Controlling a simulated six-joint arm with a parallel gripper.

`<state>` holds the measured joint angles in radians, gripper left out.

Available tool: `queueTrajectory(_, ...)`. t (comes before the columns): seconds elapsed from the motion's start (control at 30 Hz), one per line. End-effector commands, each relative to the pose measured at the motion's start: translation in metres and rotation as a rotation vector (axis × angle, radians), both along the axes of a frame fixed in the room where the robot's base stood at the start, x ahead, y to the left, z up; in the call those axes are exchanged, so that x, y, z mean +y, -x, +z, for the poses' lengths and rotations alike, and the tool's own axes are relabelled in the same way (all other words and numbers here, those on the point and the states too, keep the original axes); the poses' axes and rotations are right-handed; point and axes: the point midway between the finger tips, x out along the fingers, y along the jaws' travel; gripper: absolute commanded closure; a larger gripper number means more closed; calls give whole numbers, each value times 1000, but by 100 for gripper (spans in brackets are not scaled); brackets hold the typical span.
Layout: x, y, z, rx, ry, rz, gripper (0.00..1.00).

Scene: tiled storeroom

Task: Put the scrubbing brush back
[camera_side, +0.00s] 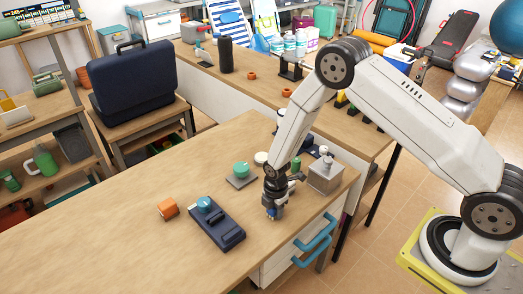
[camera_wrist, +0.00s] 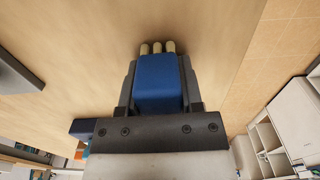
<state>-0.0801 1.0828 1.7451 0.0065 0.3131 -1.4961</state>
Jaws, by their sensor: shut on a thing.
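My gripper (camera_side: 270,203) is low over the front part of the wooden table (camera_side: 110,220), pointing down. It is shut on a blue block-like thing with several tan, bristle-like tips, which I take to be the scrubbing brush (camera_wrist: 157,90). In the wrist view the fingers of my gripper (camera_wrist: 158,80) stand on both sides of its blue body, and the tan tips stick out past them. In the side view only a small blue part shows under the jaws. I cannot tell whether it touches the table.
A grey plate with a teal knob (camera_side: 241,169) is behind. A dispenser on a grey block (camera_side: 326,175) stands right. The table's left side is clear.

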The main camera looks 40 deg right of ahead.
Motion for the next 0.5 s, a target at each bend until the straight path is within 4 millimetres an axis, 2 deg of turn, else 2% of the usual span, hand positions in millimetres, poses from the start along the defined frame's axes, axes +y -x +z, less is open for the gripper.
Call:
queueTrajectory(0.1,0,0,-3,0,0,0,100)
queueTrajectory(0.13,0,0,-3,0,0,0,50)
queueTrajectory(0.23,0,0,-3,0,0,0,19)
queueTrajectory(0.5,0,0,-3,0,0,0,18)
